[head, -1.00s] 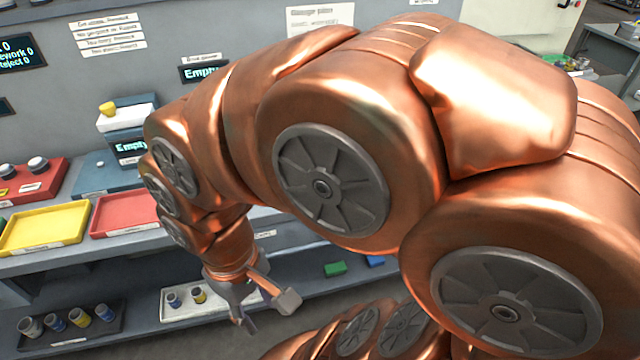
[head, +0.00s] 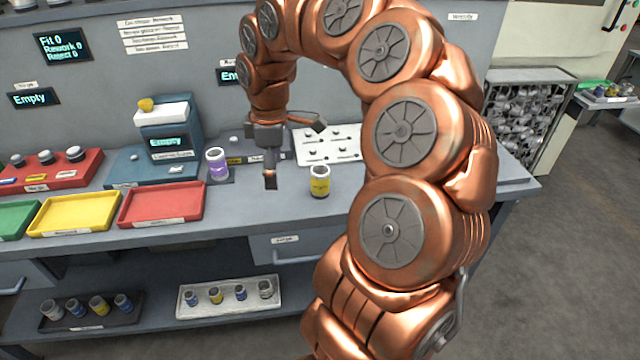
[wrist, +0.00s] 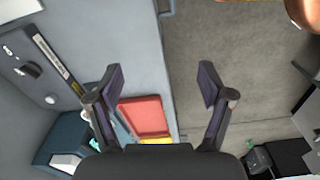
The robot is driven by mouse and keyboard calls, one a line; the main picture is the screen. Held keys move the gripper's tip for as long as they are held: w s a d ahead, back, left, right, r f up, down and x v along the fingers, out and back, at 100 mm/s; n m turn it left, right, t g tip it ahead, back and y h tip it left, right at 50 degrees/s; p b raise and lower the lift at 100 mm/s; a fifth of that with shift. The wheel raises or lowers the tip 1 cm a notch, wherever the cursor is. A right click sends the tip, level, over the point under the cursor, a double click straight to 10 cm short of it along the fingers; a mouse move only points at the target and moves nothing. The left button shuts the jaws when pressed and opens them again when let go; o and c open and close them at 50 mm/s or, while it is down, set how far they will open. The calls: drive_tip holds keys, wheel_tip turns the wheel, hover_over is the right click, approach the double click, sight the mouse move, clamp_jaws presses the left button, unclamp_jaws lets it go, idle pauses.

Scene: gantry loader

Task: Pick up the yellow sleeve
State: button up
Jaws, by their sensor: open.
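A yellow sleeve (head: 320,182) with a white upper part and dark base stands upright on the grey bench top in the head view. My gripper (head: 295,153) is open and empty above the bench, just left of and behind the sleeve in the picture. In the wrist view my gripper (wrist: 160,82) has its two fingers wide apart with nothing between them. I cannot make out the yellow sleeve in the wrist view. Other yellow-banded sleeves stand on the lower shelf, one in the dark tray (head: 99,305) and one in the white tray (head: 216,295).
A purple sleeve (head: 216,164) stands left of my gripper. A white board (head: 327,146) with small parts lies behind. Red (head: 160,204) and yellow (head: 73,213) trays line the bench's left front. A blue device (head: 165,150) stands behind them. Bare bench surrounds the yellow sleeve.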

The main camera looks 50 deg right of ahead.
hover_over(320, 180)
drive_tip(key=w+d, duration=0.2)
wheel_tip(320, 180, down, 5)
drive_tip(key=shift+n, duration=0.3)
drive_tip(key=shift+s+a+f+p, duration=0.1)
drive_tip(key=shift+f+p, duration=0.3)
drive_tip(key=shift+f, duration=1.5)
drive_tip(key=shift+s+f+p, duration=0.1)
drive_tip(key=shift+f+p, duration=0.3)
drive_tip(key=shift+f, duration=1.5)
drive_tip(key=shift+c, duration=0.4)
clamp_jaws()
